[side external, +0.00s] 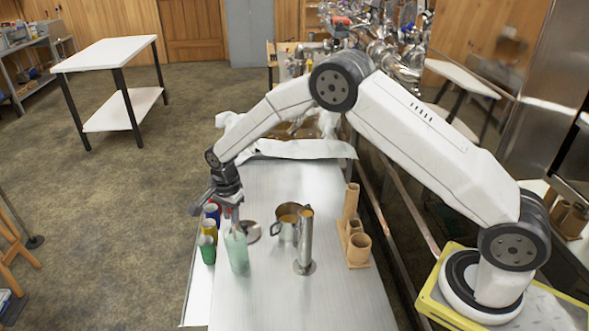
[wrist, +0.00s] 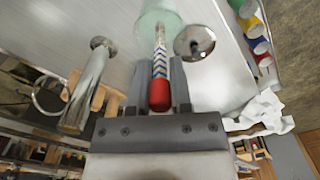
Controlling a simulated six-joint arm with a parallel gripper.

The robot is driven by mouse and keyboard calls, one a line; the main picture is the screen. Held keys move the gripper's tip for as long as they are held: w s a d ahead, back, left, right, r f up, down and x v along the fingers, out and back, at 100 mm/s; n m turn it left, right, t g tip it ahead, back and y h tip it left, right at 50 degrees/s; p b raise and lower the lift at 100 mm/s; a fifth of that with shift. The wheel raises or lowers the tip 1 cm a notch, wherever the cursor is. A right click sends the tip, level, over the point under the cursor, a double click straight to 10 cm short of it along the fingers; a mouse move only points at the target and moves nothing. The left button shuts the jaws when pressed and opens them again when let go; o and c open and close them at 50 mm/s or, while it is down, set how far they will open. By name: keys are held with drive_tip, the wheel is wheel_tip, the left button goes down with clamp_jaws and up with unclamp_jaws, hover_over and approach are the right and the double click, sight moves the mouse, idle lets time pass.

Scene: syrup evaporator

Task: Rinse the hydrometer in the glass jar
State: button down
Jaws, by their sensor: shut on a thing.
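My gripper (side external: 234,205) is shut on the hydrometer, just above the mouth of the glass jar. In the wrist view, the hydrometer (wrist: 158,75) has a red end and a patterned stem, held between the two fingers (wrist: 160,85). Its far end overlaps the pale green glass jar (wrist: 158,14); how deep it reaches inside I cannot tell. In the side view, the glass jar (side external: 238,255) stands upright on the metal table, and the hydrometer is mostly hidden by the gripper and jar.
A tall metal cylinder (side external: 305,245) and a metal pot (side external: 285,226) with amber liquid stand right of the jar. A round metal dish (side external: 251,232) lies behind it. Coloured cups (side external: 208,250) line the left edge. The front table (side external: 300,305) is clear.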

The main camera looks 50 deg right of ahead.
wheel_tip(320, 180, up, 16)
drive_tip(key=shift+r, duration=0.15)
idle(1.9)
idle(0.6)
